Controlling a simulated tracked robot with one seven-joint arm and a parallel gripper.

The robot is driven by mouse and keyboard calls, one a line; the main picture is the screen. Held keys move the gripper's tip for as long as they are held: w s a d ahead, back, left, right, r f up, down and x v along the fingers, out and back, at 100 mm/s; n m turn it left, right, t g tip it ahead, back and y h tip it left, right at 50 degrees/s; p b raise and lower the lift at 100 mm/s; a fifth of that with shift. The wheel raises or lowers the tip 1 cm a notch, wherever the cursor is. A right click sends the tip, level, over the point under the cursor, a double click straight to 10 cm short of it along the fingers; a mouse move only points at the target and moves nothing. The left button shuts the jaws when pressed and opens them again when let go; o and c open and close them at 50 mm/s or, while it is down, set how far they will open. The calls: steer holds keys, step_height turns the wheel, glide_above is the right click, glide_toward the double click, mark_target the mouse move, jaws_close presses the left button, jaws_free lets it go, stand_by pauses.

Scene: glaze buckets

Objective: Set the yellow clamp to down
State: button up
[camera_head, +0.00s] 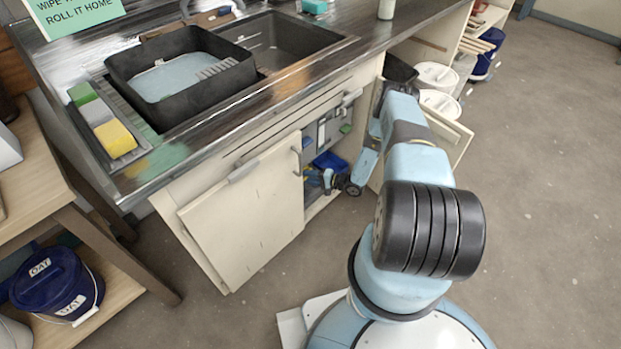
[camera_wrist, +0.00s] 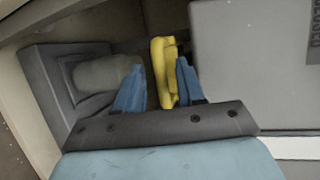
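The yellow clamp (camera_wrist: 161,73) stands roughly upright in the wrist view, between the two blue fingers of my gripper (camera_wrist: 158,84). The fingers are apart, with a clear gap between the clamp and the left finger. The clamp is close to the right finger; I cannot tell whether they touch. In the head view my gripper (camera_head: 316,179) is small, inside the open cupboard under the sink counter, and the clamp is too small there to make out clearly.
A grey block with a rounded body (camera_wrist: 100,78) lies left of the fingers, and a large grey box (camera_wrist: 250,65) is close on the right. In the head view a cupboard door (camera_head: 243,215) stands left of my gripper, and a blue bin (camera_head: 330,161) sits inside the cupboard.

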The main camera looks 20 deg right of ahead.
jaws_close()
stand_by(0.5)
